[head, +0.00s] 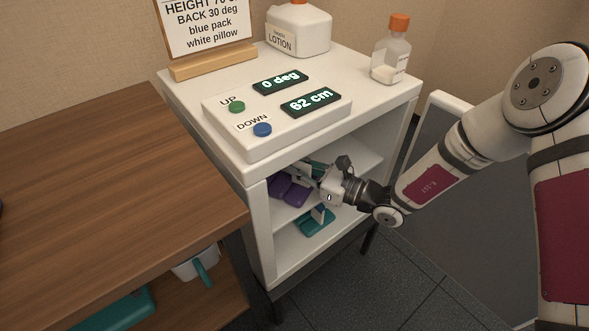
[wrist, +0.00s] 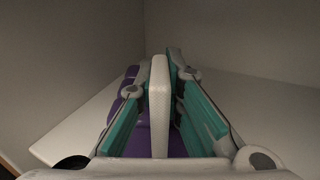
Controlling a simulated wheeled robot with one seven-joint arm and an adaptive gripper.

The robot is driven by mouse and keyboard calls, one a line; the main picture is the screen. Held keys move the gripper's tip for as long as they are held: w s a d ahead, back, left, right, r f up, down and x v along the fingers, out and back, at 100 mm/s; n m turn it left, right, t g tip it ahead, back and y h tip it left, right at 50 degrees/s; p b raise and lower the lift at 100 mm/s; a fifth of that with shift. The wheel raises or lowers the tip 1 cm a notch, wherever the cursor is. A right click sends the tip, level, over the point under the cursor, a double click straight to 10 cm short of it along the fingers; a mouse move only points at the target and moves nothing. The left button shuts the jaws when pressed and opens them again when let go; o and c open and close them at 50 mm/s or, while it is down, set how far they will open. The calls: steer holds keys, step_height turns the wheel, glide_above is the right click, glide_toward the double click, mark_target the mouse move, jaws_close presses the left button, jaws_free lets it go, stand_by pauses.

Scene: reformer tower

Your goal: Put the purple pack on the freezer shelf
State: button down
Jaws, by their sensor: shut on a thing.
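The purple pack (head: 288,190) is inside the open white cabinet, at the level of its upper shelf (head: 354,160). In the wrist view, purple parts (wrist: 152,139) show below and beyond the fingers. My gripper (head: 312,172) reaches in from the right and is shut on the pack's upright white tab (wrist: 159,100), between its teal pads (wrist: 160,115). The shelf's pale surface also shows around the pack in the wrist view (wrist: 82,129). I cannot tell whether the pack touches the shelf or is just above it. My gripper hides part of the pack.
A teal pack (head: 314,222) with a white tab lies on the lower level. The cabinet top holds a button panel (head: 277,117), a sign (head: 206,28), a lotion jug (head: 299,31) and a bottle (head: 390,52). A wooden table (head: 100,170) stands left; an open grey door (head: 440,130) is right.

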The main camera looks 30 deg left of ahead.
steer(key=shift+r, duration=0.15)
steer(key=c, duration=1.7)
jaws_free()
steer(key=d+p, duration=0.3)
steer(key=d, duration=0.9)
